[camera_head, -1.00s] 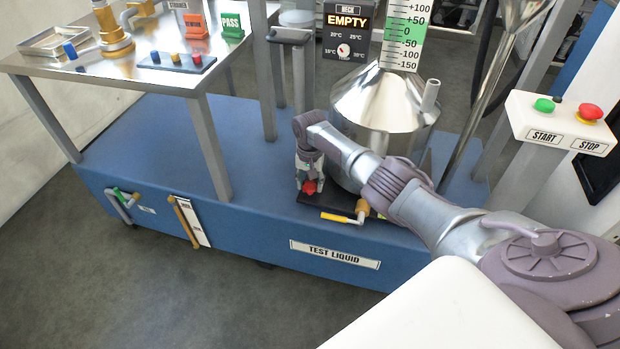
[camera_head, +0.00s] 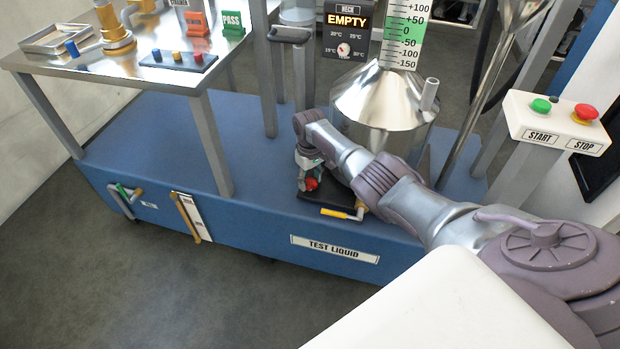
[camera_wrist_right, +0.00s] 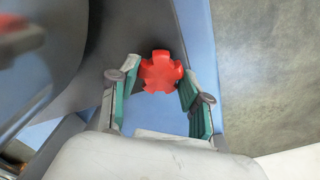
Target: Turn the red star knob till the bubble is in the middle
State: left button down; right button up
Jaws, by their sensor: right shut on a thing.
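The red star knob (camera_head: 311,184) stands at the front edge of the blue base, low beside the steel vessel. In the right wrist view the knob (camera_wrist_right: 161,72) sits between the fingertips of my right gripper. My right gripper (camera_head: 309,172) points down at the knob and is shut on it, with its green-padded fingers on either side. The level's bubble cannot be made out in either view. My left gripper is not in view.
The steel vessel (camera_head: 385,100) stands right behind my right gripper. A yellow-handled valve (camera_head: 340,213) lies just right of the knob on a black plate. The START/STOP box (camera_head: 556,122) is at the right. A steel table (camera_head: 120,68) stands at the left.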

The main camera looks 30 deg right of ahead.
aim_at(310, 180)
jog(key=shift+w+n, duration=0.1)
jog(key=shift+n, duration=0.4)
jog(key=o, duration=1.2)
jog(key=shift+c, duration=0.2)
jog(key=shift+r, duration=0.15)
notch_tip(310, 180, up, 12)
